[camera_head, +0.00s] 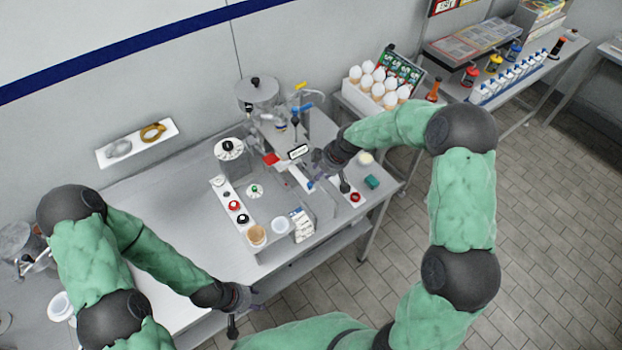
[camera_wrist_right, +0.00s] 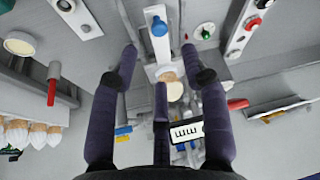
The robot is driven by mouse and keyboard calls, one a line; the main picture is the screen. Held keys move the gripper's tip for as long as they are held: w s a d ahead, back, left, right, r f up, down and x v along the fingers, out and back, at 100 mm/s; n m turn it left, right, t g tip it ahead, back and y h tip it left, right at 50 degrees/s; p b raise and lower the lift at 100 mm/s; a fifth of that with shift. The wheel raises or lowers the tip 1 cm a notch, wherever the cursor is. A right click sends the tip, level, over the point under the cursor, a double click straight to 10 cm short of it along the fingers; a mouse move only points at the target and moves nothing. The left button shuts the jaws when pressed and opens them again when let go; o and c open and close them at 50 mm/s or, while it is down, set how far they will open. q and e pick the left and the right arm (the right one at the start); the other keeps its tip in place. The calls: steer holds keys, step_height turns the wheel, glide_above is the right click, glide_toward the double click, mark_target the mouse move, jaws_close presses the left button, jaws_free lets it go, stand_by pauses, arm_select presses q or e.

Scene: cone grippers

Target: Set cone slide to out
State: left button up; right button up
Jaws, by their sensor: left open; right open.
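A light strip with a blue knob (camera_wrist_right: 159,26), which looks like the cone slide (camera_wrist_right: 154,48), lies ahead of my right gripper in the right wrist view. A round tan and cream piece (camera_wrist_right: 174,88) shows near its lower end. The blue end (camera_head: 309,185) appears small in the head view, beside my right gripper (camera_head: 318,168). The right gripper (camera_wrist_right: 160,62) is open, its dark fingers spread around the strip in the picture with nothing held. I cannot tell whether they touch it. My left gripper (camera_head: 240,300) is open and empty at the table's front edge.
A panel with red and black knobs (camera_head: 226,205) stands left of the machine. A red-handled lever (camera_head: 271,159) and a white label plate (camera_head: 298,152) are close to my right gripper. A rack of wrapped cones (camera_head: 376,88) is behind. The left tabletop (camera_head: 160,215) is clear.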

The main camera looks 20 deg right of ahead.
mark_target(310, 184)
steer(key=x, duration=0.9)
steer(key=shift+p, duration=0.35)
jaws_close()
